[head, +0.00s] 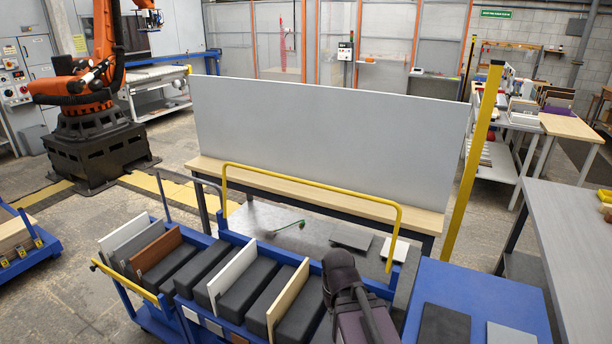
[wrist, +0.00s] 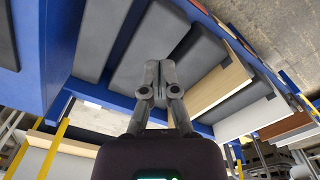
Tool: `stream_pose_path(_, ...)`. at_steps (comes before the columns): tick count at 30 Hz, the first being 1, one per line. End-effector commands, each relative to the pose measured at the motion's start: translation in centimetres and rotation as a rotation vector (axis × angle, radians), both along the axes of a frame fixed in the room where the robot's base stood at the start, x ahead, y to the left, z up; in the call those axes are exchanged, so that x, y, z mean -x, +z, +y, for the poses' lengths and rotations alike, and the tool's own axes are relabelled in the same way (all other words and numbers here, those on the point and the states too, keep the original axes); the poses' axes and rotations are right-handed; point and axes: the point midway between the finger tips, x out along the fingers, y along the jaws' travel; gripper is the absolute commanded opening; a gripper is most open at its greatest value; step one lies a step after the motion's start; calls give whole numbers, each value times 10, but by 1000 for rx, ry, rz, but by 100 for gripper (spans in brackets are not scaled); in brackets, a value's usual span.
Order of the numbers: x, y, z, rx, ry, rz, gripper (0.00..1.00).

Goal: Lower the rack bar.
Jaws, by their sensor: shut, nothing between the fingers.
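The yellow rack bar (head: 312,184) stands raised along the far side of the blue rack (head: 225,237) in the head view. The rack holds several dark grey blocks, with a white board (head: 232,275) and a light wood board (head: 288,298) standing between them. My gripper (wrist: 152,76) is shut and empty in the wrist view, its fingers over the dark blocks. In the head view my dark wrist hangs over the rack's right part, nearer than the bar, and its fingertips are hidden. The wood board (wrist: 222,84) also shows right of the fingers in the wrist view.
A blue table (head: 480,290) with dark and grey panels is at the right, beside a grey bench (head: 580,240). A yellow post (head: 473,165) and a large grey panel (head: 330,140) stand behind. A second blue cart (head: 135,290) with boards adjoins the rack at left.

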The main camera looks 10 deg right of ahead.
Motion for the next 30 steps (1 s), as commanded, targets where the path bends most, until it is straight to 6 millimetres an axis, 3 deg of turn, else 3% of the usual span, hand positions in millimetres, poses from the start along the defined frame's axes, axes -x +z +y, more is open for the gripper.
stream_pose_path(11, -4, 2, 0, 0, -3, 0, 0)
stream_pose_path(16, -24, 15, 0, -1, -24, 1, 0)
stream_pose_path(23, -84, 50, 5, -3, -90, 4, 0)
stream_pose_path(30, -169, 97, 1, -6, -201, 10, 0)
